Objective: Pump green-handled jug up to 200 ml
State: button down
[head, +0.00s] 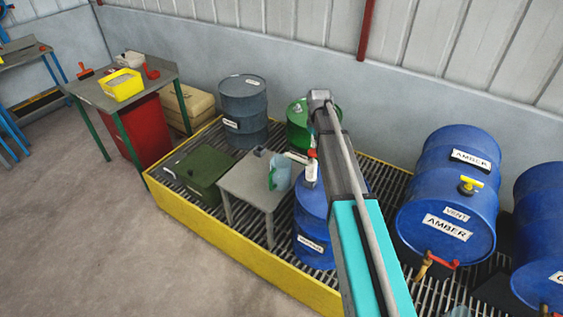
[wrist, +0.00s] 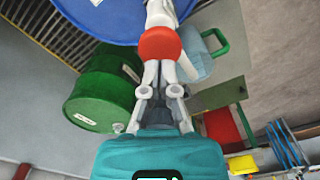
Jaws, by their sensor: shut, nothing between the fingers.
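The jug (head: 281,178) is pale blue and translucent with a green handle. It stands on the small grey table (head: 238,183), and its level marks are too small to read. It also shows in the wrist view (wrist: 195,62), right of the pump. A white hand pump (head: 311,172) with a red knob (head: 311,153) stands on a blue drum (head: 313,225), its spout toward the jug. In the wrist view the red knob (wrist: 159,44) is right at the fingertips of my gripper (wrist: 161,72), which is shut and empty. Whether they touch cannot be told.
A green drum (head: 299,128) and a grey drum (head: 243,108) stand behind. A green jerrycan (head: 197,175) lies left of the table. Blue AMBER drums (head: 447,195) with taps are at right. The yellow-edged grating (head: 240,250) holds these. The floor at left is clear.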

aim_at(314, 151)
jog(key=shift+f, duration=0.3)
jog(key=shift+f+b, duration=1.05)
jog(key=shift+b, duration=0.25)
jog(key=shift+f+b, duration=1.3)
jog(key=shift+r, duration=0.15)
jog(key=shift+r+p, duration=2.65)
jog(key=shift+p, duration=0.2)
jog(key=shift+f+b, duration=0.45)
jog(key=shift+b, duration=0.05)
